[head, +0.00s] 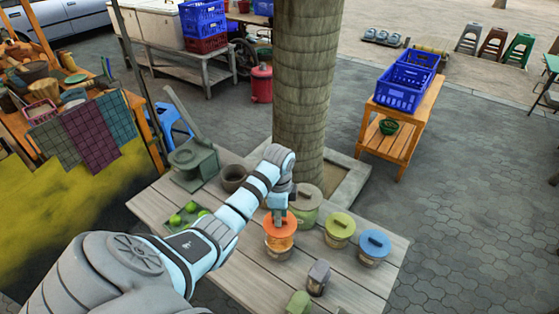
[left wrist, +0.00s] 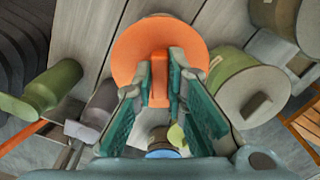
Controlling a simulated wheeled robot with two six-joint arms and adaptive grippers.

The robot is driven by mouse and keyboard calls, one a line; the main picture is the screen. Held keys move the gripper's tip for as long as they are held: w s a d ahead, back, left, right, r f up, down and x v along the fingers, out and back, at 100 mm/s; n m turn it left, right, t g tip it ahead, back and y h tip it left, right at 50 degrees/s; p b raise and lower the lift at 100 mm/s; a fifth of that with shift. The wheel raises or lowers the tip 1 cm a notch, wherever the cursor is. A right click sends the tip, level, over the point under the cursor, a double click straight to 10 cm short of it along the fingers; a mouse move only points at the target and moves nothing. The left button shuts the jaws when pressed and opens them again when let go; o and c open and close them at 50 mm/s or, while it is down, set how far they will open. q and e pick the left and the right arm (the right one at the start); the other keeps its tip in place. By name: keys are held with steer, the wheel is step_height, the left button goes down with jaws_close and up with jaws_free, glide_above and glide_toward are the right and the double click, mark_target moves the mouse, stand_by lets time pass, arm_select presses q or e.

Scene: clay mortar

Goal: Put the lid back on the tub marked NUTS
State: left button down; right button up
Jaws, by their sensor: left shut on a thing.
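My left gripper (head: 279,214) is shut on the upright handle of the orange lid (head: 280,232). In the left wrist view the two fingers (left wrist: 160,78) pinch the handle, and the round orange lid (left wrist: 130,52) spreads out beyond them. In the head view the lid is at the top of a pale tub (head: 278,252); I cannot tell whether it rests on the rim or hovers just above. No NUTS marking is readable. A tub with a yellow-green lid (head: 340,226) and one with a blue lid (head: 375,244) stand to the right. My right gripper is out of view.
An olive tub with a beige lid (head: 307,196) stands close behind the orange lid. A grey-purple jar (head: 319,277) and a green jar (head: 298,302) are in front. Limes (head: 190,206), a clay bowl (head: 233,178) and a tree trunk (head: 308,90) lie around the wooden table (head: 370,286).

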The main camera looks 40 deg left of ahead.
arm_select(q)
steer(key=shift+f, duration=0.5)
steer(key=shift+f+b, duration=1.55)
steer(key=shift+f, duration=1.15)
steer(key=shift+r, duration=0.15)
steer(key=shift+p, duration=0.5)
steer(key=shift+p, duration=0.3)
steer(key=shift+f, duration=0.2)
steer(key=shift+p, duration=0.45)
